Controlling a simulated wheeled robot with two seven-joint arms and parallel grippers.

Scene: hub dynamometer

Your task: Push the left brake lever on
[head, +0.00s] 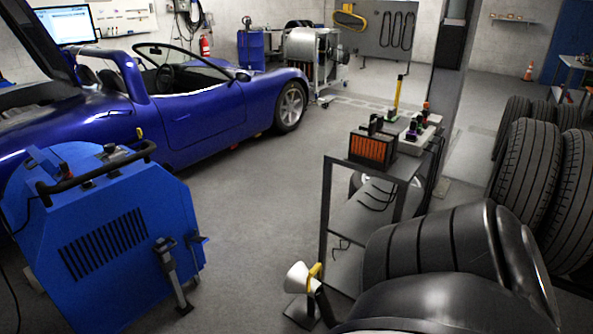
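A blue cabinet on the left (130,235) has a black push bar along its top and a vented front panel. Two dark upright lever-like parts are fixed to its right side, a longer one (171,272) and a shorter one (198,252). I cannot tell whether either is the left brake lever, or its position. A small yellow-tipped handle (140,133) shows just above the cabinet's top, against the blue car. Neither of my grippers is in view.
A blue open-top car (210,110) stands behind the cabinet. A dark metal rack (372,215) with an orange-fronted box (372,148) stands right of centre. Large tyres (540,180) stand at the right, and a dark segmented shape fills the lower right. Grey floor between cabinet and rack is clear.

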